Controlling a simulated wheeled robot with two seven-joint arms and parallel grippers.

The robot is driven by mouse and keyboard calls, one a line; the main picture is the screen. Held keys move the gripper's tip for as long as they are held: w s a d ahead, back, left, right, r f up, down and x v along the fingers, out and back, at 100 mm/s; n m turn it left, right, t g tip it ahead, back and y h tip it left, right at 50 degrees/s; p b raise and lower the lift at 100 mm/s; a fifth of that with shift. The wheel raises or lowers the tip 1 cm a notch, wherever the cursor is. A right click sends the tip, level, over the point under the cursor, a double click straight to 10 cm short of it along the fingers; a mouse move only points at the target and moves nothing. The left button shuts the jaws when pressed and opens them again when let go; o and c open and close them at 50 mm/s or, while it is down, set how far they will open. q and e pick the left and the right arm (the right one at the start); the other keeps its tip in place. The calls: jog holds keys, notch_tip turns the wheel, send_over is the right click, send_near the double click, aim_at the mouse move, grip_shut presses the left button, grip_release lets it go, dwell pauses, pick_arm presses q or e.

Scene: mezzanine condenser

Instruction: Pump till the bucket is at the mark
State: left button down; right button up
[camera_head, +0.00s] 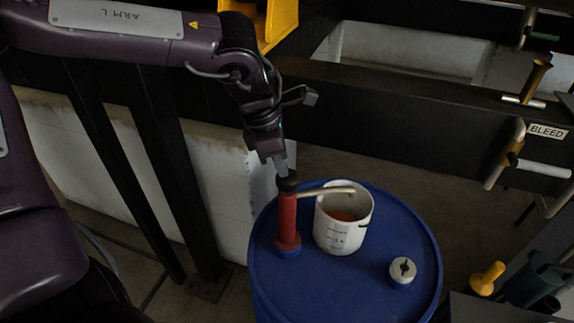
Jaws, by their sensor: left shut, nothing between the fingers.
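A red hand pump (287,218) stands upright on the blue drum (325,283), with a dark knob (288,182) on top. Its pale spout (325,191) reaches right over the rim of a white bucket (342,236). The bucket stands on the drum top and has dark graduation marks on its outside. Some orange-red liquid shows inside; its exact level against the marks cannot be told. My left gripper (281,167) is shut and points down right at the knob, with nothing between its fingers. Whether it touches the knob is hard to tell. My right gripper is not in view.
A white cap (402,271) sits on the drum top at the right. Pipes with handles and a "BLEED" label (547,131) are at the right. A yellow-handled item (487,278) lies lower right. A dark beam runs behind the drum.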

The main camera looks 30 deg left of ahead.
pick_arm(q)
jog(key=s+a+r, duration=0.3)
jog(key=a+r, duration=0.1)
jog(key=r, duration=0.4)
jog(key=shift+s+r, duration=0.15)
jog(key=shift+r, duration=0.15)
dwell(0.4)
dwell(1.2)
jog(key=w+d+r+p, duration=0.1)
jog(key=p, duration=0.4)
jog(key=w+d+r+p, duration=0.1)
jog(key=r+p, duration=0.1)
jog(key=p, duration=0.3)
jog(key=shift+w+d+r, duration=0.1)
jog(key=shift+d, duration=0.25)
